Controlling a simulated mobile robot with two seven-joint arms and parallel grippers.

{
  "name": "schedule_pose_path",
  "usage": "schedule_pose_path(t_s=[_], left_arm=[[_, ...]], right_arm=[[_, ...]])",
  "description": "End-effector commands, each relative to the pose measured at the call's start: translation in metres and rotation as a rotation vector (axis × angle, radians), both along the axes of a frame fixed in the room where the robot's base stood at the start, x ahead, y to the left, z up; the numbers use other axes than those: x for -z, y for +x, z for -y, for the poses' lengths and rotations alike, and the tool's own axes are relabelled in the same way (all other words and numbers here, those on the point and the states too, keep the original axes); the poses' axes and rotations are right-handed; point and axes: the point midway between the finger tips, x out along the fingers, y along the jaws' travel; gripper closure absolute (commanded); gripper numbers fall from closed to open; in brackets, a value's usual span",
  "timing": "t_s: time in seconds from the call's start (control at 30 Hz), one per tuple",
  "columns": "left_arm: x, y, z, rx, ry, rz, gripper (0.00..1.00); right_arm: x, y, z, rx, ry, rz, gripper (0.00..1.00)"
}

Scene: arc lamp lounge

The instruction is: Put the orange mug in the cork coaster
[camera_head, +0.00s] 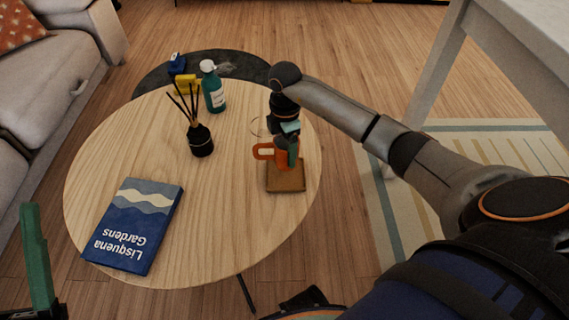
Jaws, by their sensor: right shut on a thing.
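The orange mug (265,152) is near the right side of the round wooden table, its handle to the left. The square brown cork coaster (286,183) lies on the table under and just in front of it. My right gripper (290,152) reaches down from above and is shut on the mug. The mug's base overlaps the coaster's far part in the picture; I cannot tell whether it touches. The gripper hides part of the mug. My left gripper (40,265) shows only partly at the lower left edge, away from the table objects.
A blue book (135,225) lies at the table's front left. A black reed diffuser (201,140) and a green bottle (213,90) stand farther back. A dark lower table (150,82) holds blue and yellow items. The table's front middle is clear.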

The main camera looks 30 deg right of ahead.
Motion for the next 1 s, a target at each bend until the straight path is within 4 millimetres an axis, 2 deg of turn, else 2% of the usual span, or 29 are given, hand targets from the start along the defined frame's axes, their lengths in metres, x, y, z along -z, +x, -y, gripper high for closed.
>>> schedule_pose_path(t_s=[0.17,0.37,0.77,0.8,0.97,1.0], left_arm=[[0.005,0.000,0.000,0.004,-0.001,-0.005,0.50],[0.025,0.001,0.002,0.018,-0.004,-0.017,0.50],[0.026,0.001,0.004,0.021,0.006,-0.019,0.50],[0.026,0.001,0.004,0.020,0.006,-0.019,0.50],[0.025,0.001,0.004,0.020,0.005,-0.017,0.50],[0.025,0.001,0.004,0.020,0.004,-0.017,0.50]], right_arm=[[0.010,-0.005,-0.007,-0.001,0.001,0.001,0.98],[0.042,-0.006,-0.008,0.001,0.001,0.000,0.98],[0.045,-0.006,-0.008,0.000,0.000,0.002,0.98],[0.045,-0.006,-0.008,0.000,0.000,0.001,0.19],[0.045,-0.006,-0.008,-0.001,0.000,0.000,0.01],[0.045,-0.006,-0.008,-0.001,-0.001,0.000,0.00]])
